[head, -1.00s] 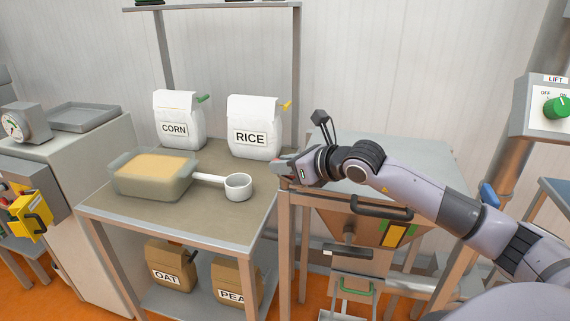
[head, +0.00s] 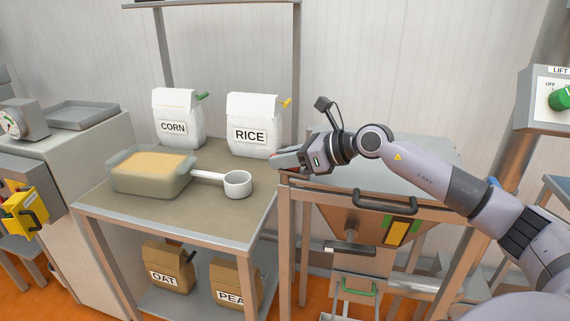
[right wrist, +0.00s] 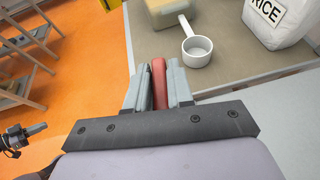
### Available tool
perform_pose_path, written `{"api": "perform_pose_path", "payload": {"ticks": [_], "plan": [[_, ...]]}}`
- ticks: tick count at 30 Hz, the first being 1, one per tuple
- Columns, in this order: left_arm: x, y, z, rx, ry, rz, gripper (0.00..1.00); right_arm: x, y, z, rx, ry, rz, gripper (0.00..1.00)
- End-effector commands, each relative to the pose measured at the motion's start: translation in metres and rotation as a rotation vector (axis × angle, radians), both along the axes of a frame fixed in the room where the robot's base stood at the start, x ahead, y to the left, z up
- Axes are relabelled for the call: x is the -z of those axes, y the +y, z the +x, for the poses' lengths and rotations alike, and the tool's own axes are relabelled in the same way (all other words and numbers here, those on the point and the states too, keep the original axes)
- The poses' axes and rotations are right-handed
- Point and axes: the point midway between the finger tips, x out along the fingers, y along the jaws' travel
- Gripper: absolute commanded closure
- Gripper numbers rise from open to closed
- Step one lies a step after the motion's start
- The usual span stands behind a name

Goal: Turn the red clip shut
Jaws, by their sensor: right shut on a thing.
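My right gripper (head: 287,162) is over the right edge of the prep table, beside the grey hopper top. In the right wrist view its fingers (right wrist: 158,88) are shut on a red clip (right wrist: 159,80), a narrow bar standing out between them. The fingers hide much of the clip, so I cannot tell whether it is turned open or shut. The RICE bag (head: 253,127), with a yellow clip (head: 287,102), stands left of the gripper. The CORN bag (head: 177,118) has a green clip (head: 202,96).
A tub of grain (head: 150,172) and a white scoop (head: 237,184) sit on the table (head: 215,215). OAT (head: 167,268) and PEA (head: 235,285) bags stand on the lower shelf. The hopper (head: 350,215) with a black handle is at right.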

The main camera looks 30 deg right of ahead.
Motion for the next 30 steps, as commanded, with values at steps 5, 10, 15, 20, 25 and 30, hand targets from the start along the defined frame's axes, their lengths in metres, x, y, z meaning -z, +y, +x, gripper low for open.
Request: {"api": "perform_pose_path", "payload": {"ticks": [5, 10, 15, 20, 25, 30], "plan": [[0.0089, -0.0047, 0.0028, 0.004, -0.002, -0.012, 1.0, 0.0045, -0.0011, 0.0005, -0.085, 0.002, 0.0, 1.0], [0.0115, -0.0082, 0.0031, 0.008, 0.004, -0.018, 1.0, 0.0024, -0.0003, -0.0002, -0.145, 0.0, 0.001, 1.0], [0.0087, -0.0079, 0.0039, 0.011, 0.001, -0.017, 1.0, 0.0011, 0.0001, -0.0007, -0.156, 0.0, 0.002, 1.0], [0.0076, -0.0076, 0.0046, 0.01, -0.003, -0.017, 1.0, 0.001, 0.0002, -0.0008, -0.155, 0.0, 0.001, 1.0], [0.0075, -0.0065, 0.005, 0.009, -0.005, -0.016, 1.0, 0.0006, 0.0002, -0.0007, -0.154, -0.001, 0.001, 0.57], [0.0088, -0.0054, 0.0048, 0.007, -0.003, -0.014, 1.0, 0.0001, 0.0, -0.0006, -0.153, -0.002, 0.001, 0.57]]}}
